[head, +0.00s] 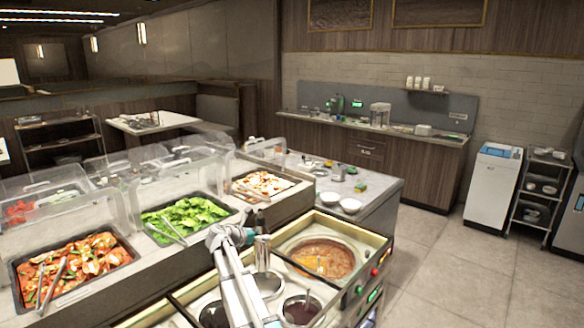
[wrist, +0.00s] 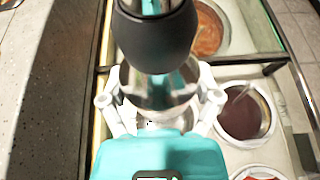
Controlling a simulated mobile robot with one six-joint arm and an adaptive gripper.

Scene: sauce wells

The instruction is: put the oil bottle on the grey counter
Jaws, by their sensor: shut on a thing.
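The oil bottle (wrist: 158,38) is in my gripper (wrist: 160,100), seen close up in the wrist view, with a large dark rounded top and a shiny body. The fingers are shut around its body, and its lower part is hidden. In the head view the bottle (head: 262,250) stands upright in my gripper (head: 256,238), above the sauce wells. Whether its base touches anything is unclear. A grey counter (head: 385,188) with bowls and small items lies beyond the wells, behind and right of my gripper.
Sauce wells surround the gripper: a large orange-brown one (head: 325,258) and a dark red one (head: 302,308). Food trays with clear guards stand at left. Open floor lies at right.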

